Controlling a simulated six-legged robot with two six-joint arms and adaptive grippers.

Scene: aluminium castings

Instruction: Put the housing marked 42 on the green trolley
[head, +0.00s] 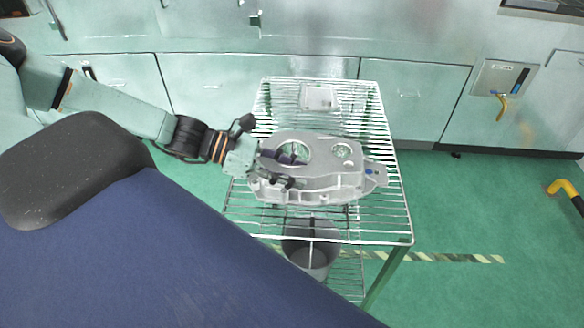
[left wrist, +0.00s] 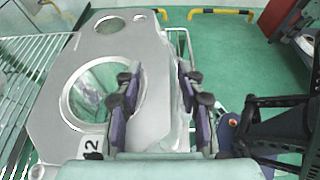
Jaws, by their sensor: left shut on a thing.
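The grey cast housing (head: 318,185) has one large round opening and a smaller one. In the left wrist view, a label at the near edge of the housing (left wrist: 150,95) is partly hidden and seems to read 42. My left gripper (head: 280,170) is shut on the left part of the housing. In the left wrist view my left gripper (left wrist: 160,105) has one finger inside the large opening and one outside the wall. The housing is over the wire shelf of the green-legged trolley (head: 398,215); I cannot tell whether it touches. My right gripper is not in view.
A small pale box (head: 319,97) lies at the back of the trolley's shelf. A grey bin (head: 310,255) shows below the top shelf. Pale green cabinets (head: 420,95) stand behind. A yellow and black rail (head: 565,188) is at the right.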

